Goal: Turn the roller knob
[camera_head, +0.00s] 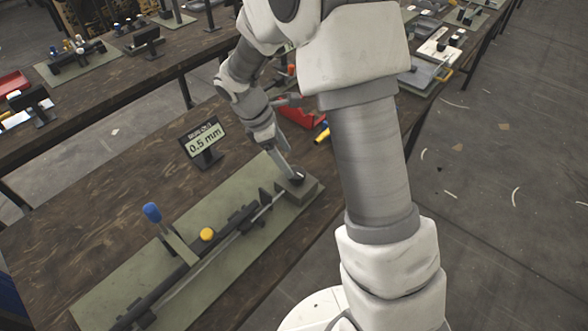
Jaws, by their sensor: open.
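A bench machine with long dark rails lies on a grey-green base plate (160,262) on the near bench. It has a lever with a blue knob (152,212), a round yellow knob (207,234) near its middle, and a block with a small dark round part (297,178) at its right end. I cannot tell for certain which of these is the roller knob. My gripper (290,172) points down at the right-end block, its tips at or just above the dark part. It is open; contact is unclear and one finger is hard to make out.
A small sign reading 0.5 mm (203,142) stands behind the machine. A red bin (298,112) and a yellow-handled tool (322,135) sit behind my gripper. Another bench (110,85) with similar devices stands across an aisle.

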